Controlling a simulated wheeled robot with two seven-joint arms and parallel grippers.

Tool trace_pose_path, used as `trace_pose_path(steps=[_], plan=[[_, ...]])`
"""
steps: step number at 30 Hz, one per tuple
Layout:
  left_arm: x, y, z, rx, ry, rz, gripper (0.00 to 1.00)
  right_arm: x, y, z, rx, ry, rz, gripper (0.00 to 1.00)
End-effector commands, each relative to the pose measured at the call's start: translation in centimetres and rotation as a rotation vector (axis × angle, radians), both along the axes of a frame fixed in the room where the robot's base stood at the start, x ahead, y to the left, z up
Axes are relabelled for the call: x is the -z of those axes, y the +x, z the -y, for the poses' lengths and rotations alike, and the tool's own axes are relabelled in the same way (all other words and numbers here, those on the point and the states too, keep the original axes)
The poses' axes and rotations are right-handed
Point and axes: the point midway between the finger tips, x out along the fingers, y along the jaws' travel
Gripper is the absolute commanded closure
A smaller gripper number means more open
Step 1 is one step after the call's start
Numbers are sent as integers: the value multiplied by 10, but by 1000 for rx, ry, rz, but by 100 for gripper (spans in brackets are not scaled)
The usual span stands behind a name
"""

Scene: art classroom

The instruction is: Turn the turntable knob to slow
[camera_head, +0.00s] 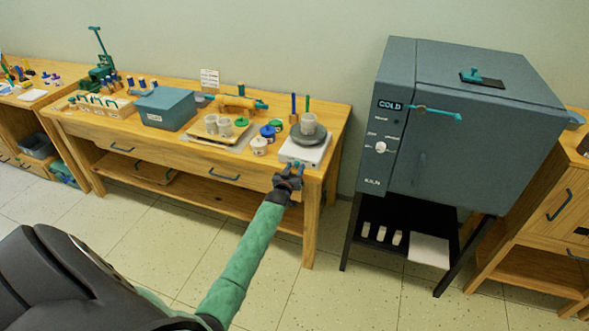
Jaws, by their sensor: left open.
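The turntable (311,136) is a dark grey disc on a white base box (315,154) at the right end of the wooden workbench. A pale cup (308,124) stands on the disc. My left gripper (291,170) is open at the front of the white base, near its left front side. It hides part of the base's front face, where the knob cannot be made out. Whether the fingers touch the base or knob cannot be told. My right gripper is not in view.
Lidded jars (259,147) and a board with cups (204,131) stand left of the turntable. A blue-grey box (165,108) sits farther left. A large grey kiln (455,125) on a black stand is to the right. The tiled floor in front is clear.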

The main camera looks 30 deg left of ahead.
Motion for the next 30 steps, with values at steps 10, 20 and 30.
trace_pose_path(steps=[10, 20, 30], plan=[[0, 0, 0, 0, 0, 0, 88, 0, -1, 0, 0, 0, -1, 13], [0, 0, 0, 0, 24, -6, 100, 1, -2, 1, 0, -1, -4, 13], [0, 0, 0, 0, 209, -49, 100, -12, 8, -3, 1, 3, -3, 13]])
